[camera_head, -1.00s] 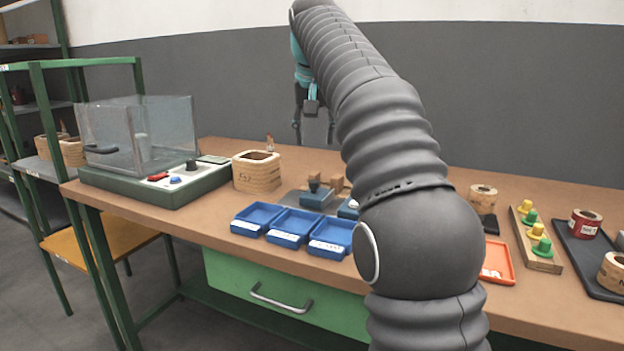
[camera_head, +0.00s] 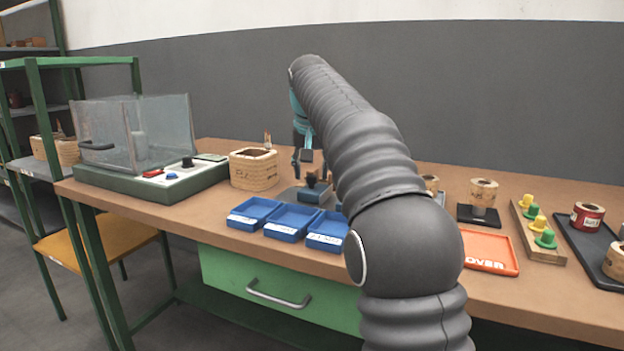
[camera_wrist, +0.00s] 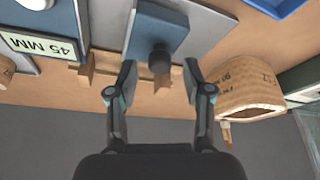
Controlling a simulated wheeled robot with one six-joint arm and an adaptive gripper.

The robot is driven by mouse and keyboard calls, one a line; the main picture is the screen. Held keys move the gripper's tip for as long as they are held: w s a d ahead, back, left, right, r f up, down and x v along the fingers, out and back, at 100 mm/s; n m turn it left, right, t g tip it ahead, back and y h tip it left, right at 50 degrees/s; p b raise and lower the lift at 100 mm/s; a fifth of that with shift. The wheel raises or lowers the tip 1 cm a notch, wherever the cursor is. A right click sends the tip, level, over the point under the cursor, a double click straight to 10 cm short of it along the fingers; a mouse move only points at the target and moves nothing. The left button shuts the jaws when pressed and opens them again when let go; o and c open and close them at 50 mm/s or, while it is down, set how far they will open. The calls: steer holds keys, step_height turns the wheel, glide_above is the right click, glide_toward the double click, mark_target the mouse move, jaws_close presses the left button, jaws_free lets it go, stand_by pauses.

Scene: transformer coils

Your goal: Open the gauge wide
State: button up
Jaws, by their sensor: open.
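The gauge has a blue sliding block (camera_wrist: 165,22) with a dark round knob (camera_wrist: 159,58), and a blue-grey part bearing a "45 MM" display (camera_wrist: 42,48). A wooden jaw piece (camera_wrist: 86,68) shows beside the display part. In the head view the gauge (camera_head: 312,194) sits on the table behind the blue trays, partly hidden by my arm. My gripper (camera_wrist: 159,78) is open and empty, its two fingertips on either side of the knob in the wrist view. It also shows just above the gauge in the head view (camera_head: 309,170). Whether the fingers touch the knob cannot be told.
A wooden coil (camera_head: 253,170) stands left of the gauge and close to one finger in the wrist view (camera_wrist: 248,88). Blue trays (camera_head: 290,237) lie in front. A clear-covered tester (camera_head: 150,190) stands at the left. An orange tray (camera_head: 490,268) and pegged rack (camera_head: 538,250) are at the right.

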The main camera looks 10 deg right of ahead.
steer(key=shift+w+f, duration=0.25)
steer(key=shift+f, duration=0.45)
jaws_close()
steer(key=shift+w+a+r, duration=0.15)
steer(key=shift+a, duration=0.15)
steer(key=w+a+p, duration=0.2)
steer(key=shift+a+p, duration=0.3)
steer(key=shift+a, duration=0.05)
steer(key=shift+w, duration=0.1)
steer(key=shift+d, duration=0.15)
jaws_free()
steer(key=shift+a, duration=0.2)
